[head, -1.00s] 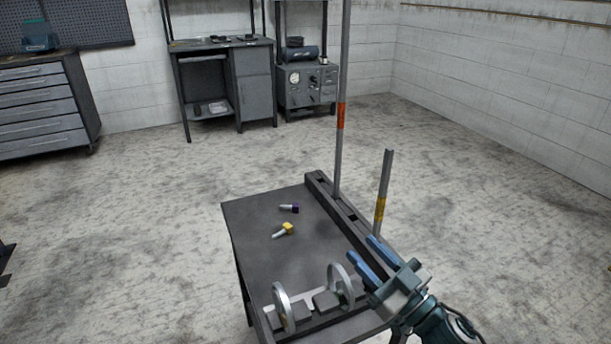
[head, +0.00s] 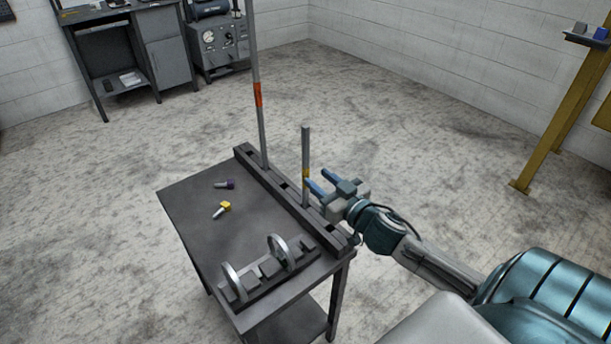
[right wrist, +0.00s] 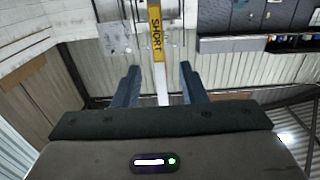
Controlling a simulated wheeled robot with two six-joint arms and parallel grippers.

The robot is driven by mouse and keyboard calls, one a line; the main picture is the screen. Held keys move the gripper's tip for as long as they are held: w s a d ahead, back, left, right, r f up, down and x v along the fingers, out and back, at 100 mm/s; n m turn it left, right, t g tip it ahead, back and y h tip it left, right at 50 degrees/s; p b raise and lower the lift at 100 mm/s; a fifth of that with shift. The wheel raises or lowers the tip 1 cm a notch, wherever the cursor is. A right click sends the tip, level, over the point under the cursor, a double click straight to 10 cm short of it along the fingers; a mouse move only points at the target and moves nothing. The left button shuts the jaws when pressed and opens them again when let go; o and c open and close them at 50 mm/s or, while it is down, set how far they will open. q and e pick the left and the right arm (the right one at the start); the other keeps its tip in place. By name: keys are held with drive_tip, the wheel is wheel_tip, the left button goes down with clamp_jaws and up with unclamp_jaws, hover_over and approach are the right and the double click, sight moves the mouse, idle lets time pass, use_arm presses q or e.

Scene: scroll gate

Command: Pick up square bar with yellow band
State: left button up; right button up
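The square bar with the yellow band (head: 306,150) stands upright in the rail at the table's right edge. In the right wrist view, the bar (right wrist: 161,80) runs down the middle of the picture, and its yellow band reads "SHORT". My right gripper (head: 321,181) is open, its blue fingertips close to the bar just right of the band. In the right wrist view, the right gripper's fingers (right wrist: 159,70) show on either side of the bar with gaps. I cannot tell how deep the bar sits between them. My left gripper is not in view.
A yellow stand (head: 560,115) is at the right.

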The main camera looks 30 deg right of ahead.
sight(307, 169)
drive_tip(key=shift+w+a, duration=0.15)
drive_tip(key=shift+w, duration=3.05)
clamp_jaws()
